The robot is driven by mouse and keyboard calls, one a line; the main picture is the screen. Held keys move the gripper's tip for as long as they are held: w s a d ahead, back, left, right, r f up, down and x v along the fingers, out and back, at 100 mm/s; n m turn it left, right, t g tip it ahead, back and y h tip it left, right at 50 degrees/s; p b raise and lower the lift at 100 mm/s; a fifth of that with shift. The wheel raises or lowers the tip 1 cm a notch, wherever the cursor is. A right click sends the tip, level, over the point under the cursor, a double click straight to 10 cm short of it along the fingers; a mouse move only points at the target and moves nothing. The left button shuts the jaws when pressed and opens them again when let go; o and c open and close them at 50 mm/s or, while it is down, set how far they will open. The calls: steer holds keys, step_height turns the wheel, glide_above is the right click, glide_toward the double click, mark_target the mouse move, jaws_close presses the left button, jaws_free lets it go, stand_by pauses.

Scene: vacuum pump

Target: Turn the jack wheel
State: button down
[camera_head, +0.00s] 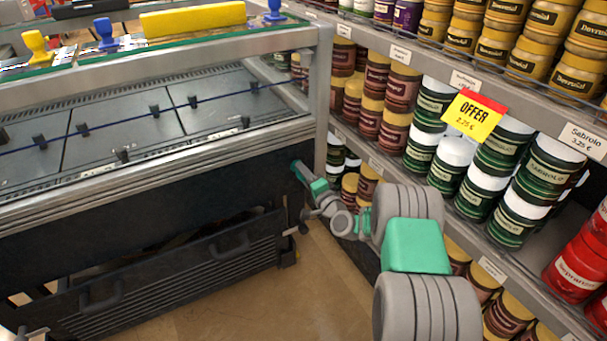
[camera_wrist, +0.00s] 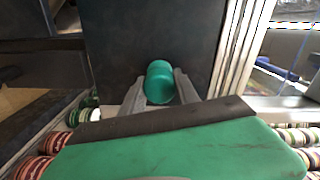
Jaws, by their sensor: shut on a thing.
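A teal-green rounded cylinder (camera_wrist: 159,84) sits between the two grey fingers of my gripper (camera_wrist: 160,92) in the wrist view, in front of a dark panel. My gripper is shut on it. In the head view, the cylinder (camera_head: 298,171) shows small at the dark end panel of the glass counter, beyond my gripper (camera_head: 308,180). I cannot tell for certain whether this cylinder is the jack wheel, or whether it touches the panel. No other wheel shows clearly.
The glass-topped counter (camera_head: 160,220) fills the left, with a small fitting (camera_head: 303,228) low at its corner. Shelves of jars (camera_head: 430,140) stand close on the right, with a yellow offer sign (camera_head: 473,116). Bare floor (camera_head: 320,290) shows between them.

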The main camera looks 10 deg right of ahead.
steer(key=c, duration=0.9)
jaws_free()
steer(key=p+v, duration=0.1)
steer(key=v, duration=0.7)
steer(key=shift+a, duration=0.1)
